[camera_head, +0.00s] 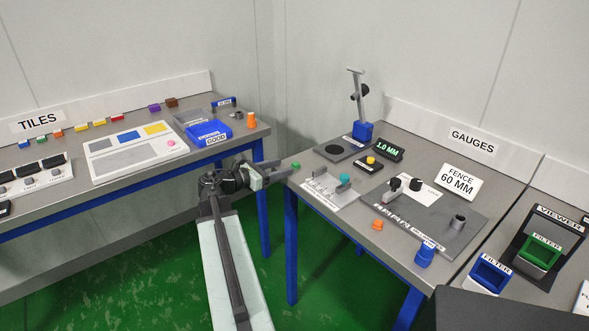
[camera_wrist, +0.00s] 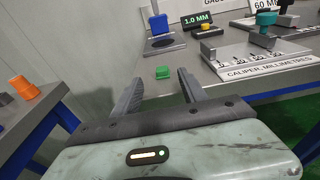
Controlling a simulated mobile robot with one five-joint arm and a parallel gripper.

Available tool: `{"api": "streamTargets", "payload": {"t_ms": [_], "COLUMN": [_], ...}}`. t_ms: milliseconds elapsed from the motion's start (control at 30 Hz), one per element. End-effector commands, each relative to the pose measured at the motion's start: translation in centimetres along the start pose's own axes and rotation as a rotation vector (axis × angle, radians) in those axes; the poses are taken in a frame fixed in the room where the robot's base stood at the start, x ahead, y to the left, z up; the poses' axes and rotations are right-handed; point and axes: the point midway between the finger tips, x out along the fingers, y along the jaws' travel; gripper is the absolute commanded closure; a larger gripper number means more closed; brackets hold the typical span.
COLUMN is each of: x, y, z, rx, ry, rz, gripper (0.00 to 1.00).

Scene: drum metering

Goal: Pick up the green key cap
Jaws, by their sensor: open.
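The green key cap (camera_wrist: 162,72) sits on the grey gauges table near its left corner, ahead of my gripper in the wrist view. In the head view the small green cap (camera_head: 296,165) shows at the table's left edge, just right of my gripper (camera_head: 284,172). My gripper (camera_wrist: 160,91) is open and empty in the wrist view. Its two dark fingers point toward the cap, which appears beyond the gap between them. The cap looks apart from both fingers.
The caliper board (camera_head: 331,187) with a teal knob lies right of the cap. A black pad (camera_head: 334,150) with a blue-based stand (camera_head: 362,131) is behind. The tiles table (camera_head: 150,185) is at left, with an orange cone (camera_head: 251,120). A gap separates the tables.

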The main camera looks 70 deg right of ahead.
Motion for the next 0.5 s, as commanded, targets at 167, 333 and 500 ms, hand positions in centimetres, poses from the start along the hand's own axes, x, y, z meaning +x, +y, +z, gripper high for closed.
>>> {"api": "streamTargets", "payload": {"t_ms": [167,333,500], "x": [1.7,4.7,5.0], "y": [-0.1,-0.2,-0.2], "z": [0.1,0.1,0.2], "rx": [0.001,0.002,0.001], "ry": [0.001,0.001,0.001], "rz": [-0.001,-0.001,0.003], "gripper": [0.5,0.5,0.5]}}
